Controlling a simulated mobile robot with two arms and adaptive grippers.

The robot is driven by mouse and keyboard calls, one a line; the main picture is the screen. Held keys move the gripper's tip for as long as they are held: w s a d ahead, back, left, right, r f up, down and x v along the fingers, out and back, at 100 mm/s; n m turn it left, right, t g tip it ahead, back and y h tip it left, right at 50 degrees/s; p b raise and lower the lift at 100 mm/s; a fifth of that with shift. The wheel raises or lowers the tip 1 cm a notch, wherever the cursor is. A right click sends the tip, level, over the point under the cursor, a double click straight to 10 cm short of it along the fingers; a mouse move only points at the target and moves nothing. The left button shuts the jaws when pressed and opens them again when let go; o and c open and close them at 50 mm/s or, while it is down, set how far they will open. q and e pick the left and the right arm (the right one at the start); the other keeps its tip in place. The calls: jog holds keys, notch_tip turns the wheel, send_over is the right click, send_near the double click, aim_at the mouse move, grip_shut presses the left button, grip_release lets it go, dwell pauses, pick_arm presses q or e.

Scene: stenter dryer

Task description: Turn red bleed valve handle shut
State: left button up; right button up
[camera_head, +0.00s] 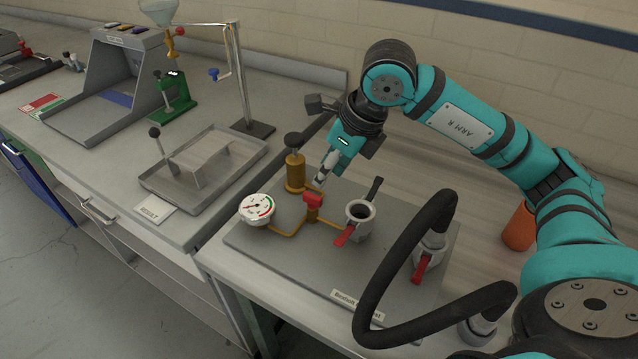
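The red bleed valve handle (313,200) sits on the thin brass pipework of a grey board, between a round dial gauge (257,208) and a grey cup-shaped coupling (361,220). My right gripper (322,178) points down just above and behind the red handle, seemingly apart from it. Its pale fingers are small and seen from the side, so I cannot tell how far they are open. My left gripper is not in view.
A brass cylinder with a dark knob (295,172) stands close to my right gripper. The coupling has a red lever and a black lever. A thick black hose (405,270) arches over the board's right side. An orange cup (520,226) stands farther right.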

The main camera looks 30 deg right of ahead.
jog(key=shift+v, duration=1.7)
